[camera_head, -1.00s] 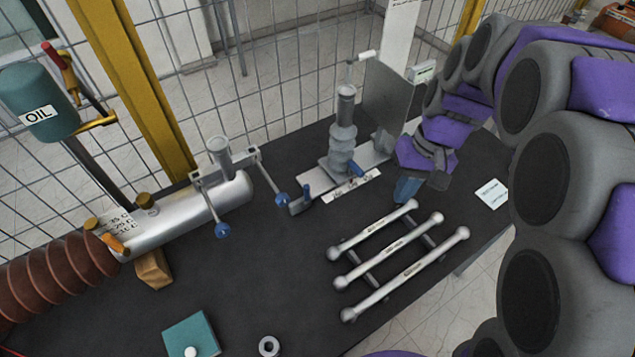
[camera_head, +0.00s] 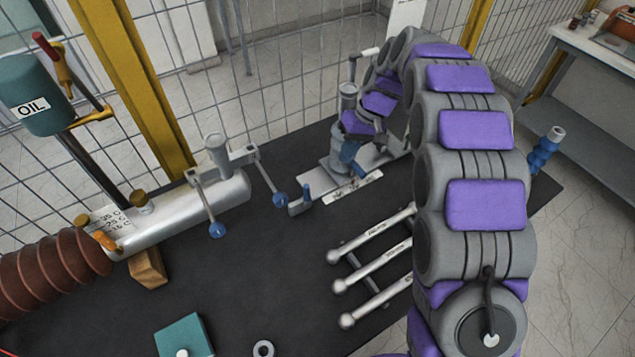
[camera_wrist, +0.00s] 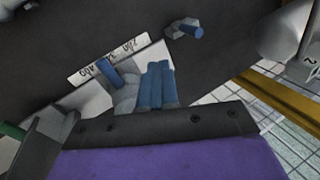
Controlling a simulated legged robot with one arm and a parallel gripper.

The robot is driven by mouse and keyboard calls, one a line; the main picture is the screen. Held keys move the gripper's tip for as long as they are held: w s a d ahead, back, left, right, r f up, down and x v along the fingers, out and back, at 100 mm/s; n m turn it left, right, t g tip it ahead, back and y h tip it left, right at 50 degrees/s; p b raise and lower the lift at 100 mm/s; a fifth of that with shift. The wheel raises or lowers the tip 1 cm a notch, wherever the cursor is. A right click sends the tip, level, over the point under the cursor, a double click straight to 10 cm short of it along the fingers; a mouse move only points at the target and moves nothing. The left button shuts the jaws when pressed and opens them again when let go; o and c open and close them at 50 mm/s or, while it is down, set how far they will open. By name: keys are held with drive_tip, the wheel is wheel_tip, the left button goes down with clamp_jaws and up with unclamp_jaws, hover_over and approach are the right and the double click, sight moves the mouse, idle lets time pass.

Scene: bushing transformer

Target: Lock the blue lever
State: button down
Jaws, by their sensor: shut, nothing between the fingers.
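The blue lever (camera_head: 357,168) is at the foot of the grey ribbed bushing (camera_head: 339,150), beside a white scale plate (camera_head: 352,190) with printed marks. In the wrist view the blue lever (camera_wrist: 110,72) points toward the scale plate (camera_wrist: 112,60). My gripper (camera_wrist: 157,84) has blue fingers that lie together, shut and empty, just right of the lever in that view. In the head view my gripper (camera_head: 349,150) is close above the lever and partly blends with it. I cannot tell whether they touch.
A small blue peg (camera_head: 307,191) on a grey bracket stands left of the scale plate. Silver rods (camera_head: 370,240) lie in front, partly behind my arm. A silver cylinder (camera_head: 180,215) with blue-knobbed arms is at left. Wire fence (camera_head: 270,90) stands behind. The dark tabletop's middle is clear.

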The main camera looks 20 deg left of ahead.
sight(307, 197)
drive_tip(key=shift+a+f, duration=0.1)
drive_tip(key=shift+f, duration=0.05)
drive_tip(key=s+a+f+b, duration=0.3)
drive_tip(key=a+f, duration=0.3)
drive_tip(key=f, duration=0.3)
drive_tip(key=shift+s, duration=0.85)
drive_tip(key=shift+s+a+t, duration=0.2)
drive_tip(key=shift+t, duration=0.1)
